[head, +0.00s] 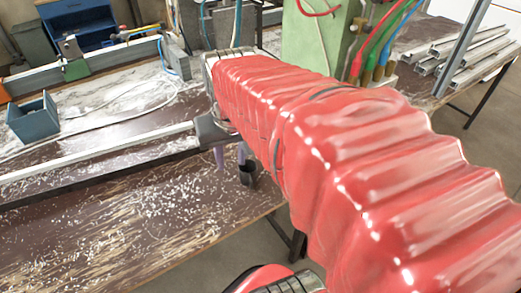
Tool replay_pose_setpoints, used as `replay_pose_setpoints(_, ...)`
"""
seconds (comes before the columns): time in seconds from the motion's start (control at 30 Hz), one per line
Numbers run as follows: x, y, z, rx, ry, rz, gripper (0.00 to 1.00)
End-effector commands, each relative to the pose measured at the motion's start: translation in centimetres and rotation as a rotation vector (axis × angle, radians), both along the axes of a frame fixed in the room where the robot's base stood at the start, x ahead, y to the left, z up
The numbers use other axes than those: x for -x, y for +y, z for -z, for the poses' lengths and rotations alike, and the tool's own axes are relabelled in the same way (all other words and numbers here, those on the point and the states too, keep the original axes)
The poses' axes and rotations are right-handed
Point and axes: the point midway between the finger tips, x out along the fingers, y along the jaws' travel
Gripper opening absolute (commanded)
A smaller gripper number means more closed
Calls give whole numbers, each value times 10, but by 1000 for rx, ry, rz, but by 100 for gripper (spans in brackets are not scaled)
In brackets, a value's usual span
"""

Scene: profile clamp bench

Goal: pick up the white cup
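I see no white cup in the head view. A small dark cup-like thing (247,174) stands on the brown bench near its front edge. My gripper (230,156) points down just to its left, with two purplish fingers apart and nothing visible between them. The right finger overlaps the dark thing's rim in the picture; I cannot tell whether they touch. My red-sleeved arm hides much of the bench behind and to the right.
A long metal rail (95,152) crosses the bench to the left of my gripper. A blue-grey open box (33,118) sits at the far left. A green machine (312,40) stands behind my arm, and metal profiles (470,52) lie at right. Shavings cover the front bench.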

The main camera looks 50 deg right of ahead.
Motion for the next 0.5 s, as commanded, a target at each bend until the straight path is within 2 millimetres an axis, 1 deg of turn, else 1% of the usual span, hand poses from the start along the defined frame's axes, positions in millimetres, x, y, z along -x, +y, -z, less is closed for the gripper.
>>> replay_pose_setpoints(0.03,1,-16,3,-12,21,46,30)
replay_pose_setpoints(0.17,8,-53,10,-44,66,151,30)
replay_pose_setpoints(0.3,19,-92,20,-82,112,263,30)
replay_pose_setpoints(0.4,30,-119,27,-110,140,340,30)
replay_pose_setpoints(0.5,41,-140,34,-136,164,402,30)
